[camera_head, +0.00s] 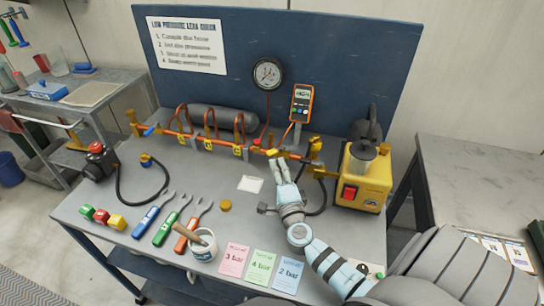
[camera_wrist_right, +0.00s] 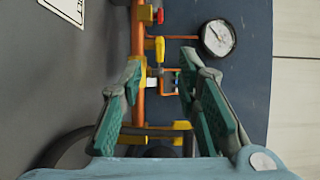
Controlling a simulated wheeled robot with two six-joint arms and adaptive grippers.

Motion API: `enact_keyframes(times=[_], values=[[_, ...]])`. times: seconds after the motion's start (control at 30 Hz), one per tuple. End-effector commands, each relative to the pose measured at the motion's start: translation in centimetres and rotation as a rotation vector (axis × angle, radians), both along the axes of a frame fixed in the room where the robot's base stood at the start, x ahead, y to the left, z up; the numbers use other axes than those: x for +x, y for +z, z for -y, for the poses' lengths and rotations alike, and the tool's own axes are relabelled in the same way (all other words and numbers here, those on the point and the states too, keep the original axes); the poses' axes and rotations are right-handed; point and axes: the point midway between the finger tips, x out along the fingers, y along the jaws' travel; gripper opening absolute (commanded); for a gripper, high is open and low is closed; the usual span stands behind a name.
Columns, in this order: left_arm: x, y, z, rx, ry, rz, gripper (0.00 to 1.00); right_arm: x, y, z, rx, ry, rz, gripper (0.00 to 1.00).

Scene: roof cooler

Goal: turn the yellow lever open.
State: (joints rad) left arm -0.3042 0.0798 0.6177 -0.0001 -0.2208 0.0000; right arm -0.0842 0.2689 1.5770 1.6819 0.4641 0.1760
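The yellow lever (camera_head: 272,152) sits on the copper pipe line along the back of the bench, below the gauge. In the right wrist view the yellow lever (camera_wrist_right: 160,48) shows between and beyond the fingertips, beside the orange pipe. My right gripper (camera_head: 280,167) reaches in from the lower right with its fingers just in front of the lever. The right wrist view shows the gripper (camera_wrist_right: 163,60) open, its green-padded fingers apart with nothing held. Whether a finger touches the lever, I cannot tell. My left gripper is not in view.
A round gauge (camera_head: 268,73) and an orange meter (camera_head: 301,103) stand behind the pipe. A yellow pump (camera_head: 363,178) is to the right. Wrenches (camera_head: 173,220), a cup (camera_head: 203,245) and coloured cards (camera_head: 261,268) lie nearer the front. A small white card (camera_head: 250,184) lies left of my gripper.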

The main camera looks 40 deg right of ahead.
Motion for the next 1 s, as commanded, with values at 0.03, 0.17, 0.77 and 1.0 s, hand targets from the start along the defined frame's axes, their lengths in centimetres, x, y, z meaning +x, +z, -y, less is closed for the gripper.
enact_keyframes(times=[0.03, 0.17, 0.77, 1.0], values=[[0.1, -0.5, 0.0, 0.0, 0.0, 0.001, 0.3, 1.1, -0.1, 0.6, -0.002, -0.001, 0.002, 0.3], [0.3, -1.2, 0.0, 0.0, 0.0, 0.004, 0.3, 3.7, -0.2, 1.8, -0.001, -0.001, 0.003, 0.3], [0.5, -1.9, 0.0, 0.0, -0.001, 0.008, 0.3, 6.6, 0.0, 3.3, 0.0, -0.001, 0.0, 0.2], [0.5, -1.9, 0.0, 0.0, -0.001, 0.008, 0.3, 6.5, -0.1, 3.3, 0.0, -0.001, 0.0, 0.0]])
